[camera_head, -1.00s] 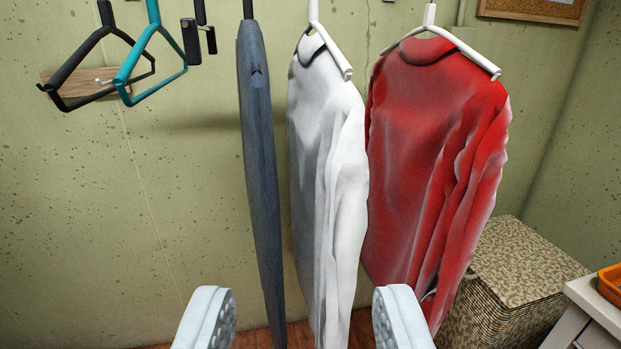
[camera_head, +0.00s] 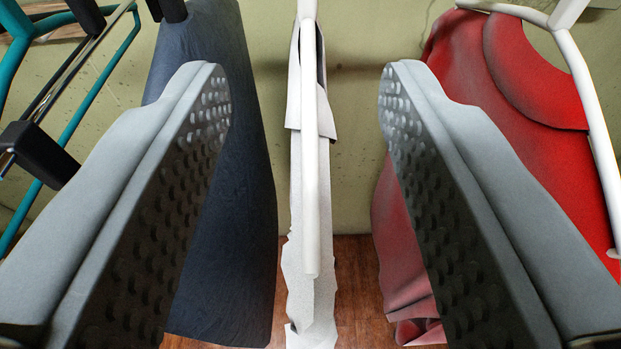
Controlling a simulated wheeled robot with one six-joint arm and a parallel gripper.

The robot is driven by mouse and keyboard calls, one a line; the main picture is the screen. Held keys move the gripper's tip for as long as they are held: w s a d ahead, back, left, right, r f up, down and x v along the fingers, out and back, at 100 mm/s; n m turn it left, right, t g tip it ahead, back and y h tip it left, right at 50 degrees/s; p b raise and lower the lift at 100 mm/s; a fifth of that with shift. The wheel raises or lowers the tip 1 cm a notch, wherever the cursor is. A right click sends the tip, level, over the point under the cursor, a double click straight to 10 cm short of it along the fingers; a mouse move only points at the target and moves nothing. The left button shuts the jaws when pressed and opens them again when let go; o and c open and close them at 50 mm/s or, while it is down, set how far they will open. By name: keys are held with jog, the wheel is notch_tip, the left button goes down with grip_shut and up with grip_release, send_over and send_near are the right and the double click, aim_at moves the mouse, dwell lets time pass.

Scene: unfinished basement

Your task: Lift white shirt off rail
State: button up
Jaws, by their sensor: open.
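The white shirt (camera_head: 297,210) hangs edge-on in the middle of the view, a narrow strip below its white hanger (camera_head: 310,130). The hanger's bar runs down the picture towards me. The rail itself is out of view above. My gripper (camera_head: 305,95) is open, with one finger on each side of the white shirt and hanger. There is a clear gap between each finger and the hanger. Nothing is held.
A dark blue garment (camera_head: 235,230) hangs close to the left finger, partly behind it. A red shirt (camera_head: 535,75) on a white hanger (camera_head: 600,130) is behind and beside the right finger. Black and teal hangers (camera_head: 75,100) are at the far left.

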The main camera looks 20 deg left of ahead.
jog(key=x, duration=1.8)
jog(key=shift+w, duration=0.35)
jog(key=shift+r, duration=0.1)
grip_shut()
